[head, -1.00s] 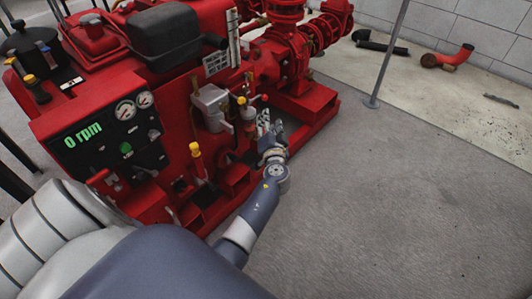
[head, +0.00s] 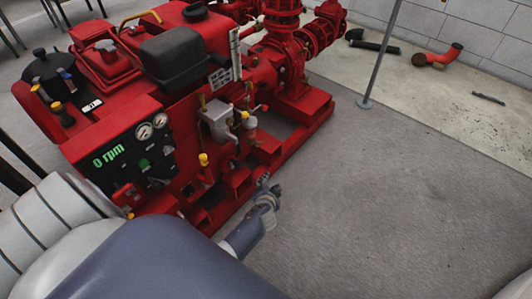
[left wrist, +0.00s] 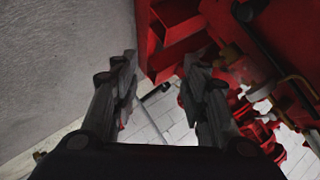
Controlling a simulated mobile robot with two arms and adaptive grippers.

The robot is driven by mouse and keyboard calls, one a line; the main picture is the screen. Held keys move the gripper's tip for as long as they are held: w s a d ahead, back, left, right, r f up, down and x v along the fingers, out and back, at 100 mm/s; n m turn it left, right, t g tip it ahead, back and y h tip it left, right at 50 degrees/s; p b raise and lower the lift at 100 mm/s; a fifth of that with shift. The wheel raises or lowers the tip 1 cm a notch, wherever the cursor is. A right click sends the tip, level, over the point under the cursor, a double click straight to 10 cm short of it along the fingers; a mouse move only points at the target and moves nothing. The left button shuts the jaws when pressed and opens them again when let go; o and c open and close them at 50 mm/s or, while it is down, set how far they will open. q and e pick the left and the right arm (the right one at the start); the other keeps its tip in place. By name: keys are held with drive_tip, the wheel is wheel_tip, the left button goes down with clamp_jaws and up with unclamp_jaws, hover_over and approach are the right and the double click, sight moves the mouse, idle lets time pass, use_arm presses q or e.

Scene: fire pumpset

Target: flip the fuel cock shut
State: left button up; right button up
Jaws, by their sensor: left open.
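The red pumpset (head: 225,160) fills the left half of the head view. On its side are a grey bowl-like fitting (head: 216,122), a yellow-capped part (head: 245,117) and a small red-tipped lever (head: 263,107). I cannot tell for sure which of these is the fuel cock. My left gripper (head: 268,186) is beside the pumpset's lower frame, below these fittings in the picture and apart from them. In the left wrist view its two fingers (left wrist: 159,62) are spread with nothing between them. My right gripper is not in view.
A yellow knob (head: 203,159) sticks up near the control panel (head: 135,150). A grey post (head: 382,50) stands at the back right, with pipe pieces (head: 437,55) on the floor. The grey floor (head: 400,200) right of the pumpset is clear.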

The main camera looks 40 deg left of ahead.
use_arm(q)
drive_tip(key=shift+s+d+f+g+h+p, duration=0.2)
drive_tip(key=shift+s+f, duration=0.15)
drive_tip(key=shift+s, duration=0.2)
drive_tip(key=shift+s+d+f+g+h+p, duration=0.1)
drive_tip(key=shift+s+d+f+p, duration=0.1)
drive_tip(key=shift+s+f, duration=0.25)
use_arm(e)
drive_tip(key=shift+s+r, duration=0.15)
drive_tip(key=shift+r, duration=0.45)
use_arm(q)
drive_tip(key=shift+s+r, duration=0.1)
drive_tip(key=shift+r, duration=0.05)
